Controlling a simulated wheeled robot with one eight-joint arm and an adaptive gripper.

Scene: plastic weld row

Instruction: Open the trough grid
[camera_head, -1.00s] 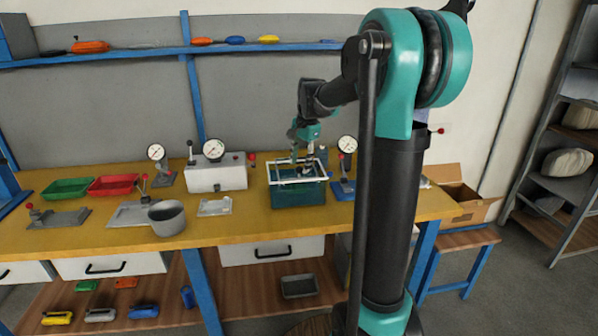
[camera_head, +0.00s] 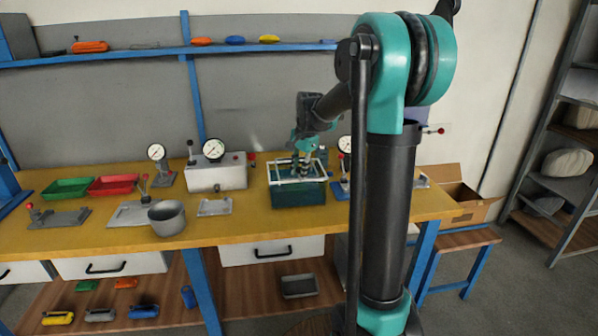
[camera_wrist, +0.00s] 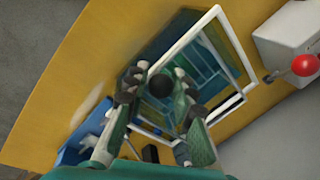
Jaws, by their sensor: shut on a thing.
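The trough (camera_head: 300,197) is a dark green box standing on the right part of the bench. The trough grid, a pale rectangular frame (camera_head: 297,183), lies across its top. In the wrist view the frame (camera_wrist: 238,55) shows slantwise over the trough's blue-green inside. My gripper (camera_head: 303,165) is down at the trough from above. In the wrist view its fingers (camera_wrist: 158,88) stand on both sides of a round black knob (camera_wrist: 160,86), and it is shut on this knob. The fingers hide how the knob joins the grid.
A pale box with a gauge (camera_head: 217,178) stands left of the trough. A grey pot (camera_head: 166,218) is farther left. The bench front before the trough is clear.

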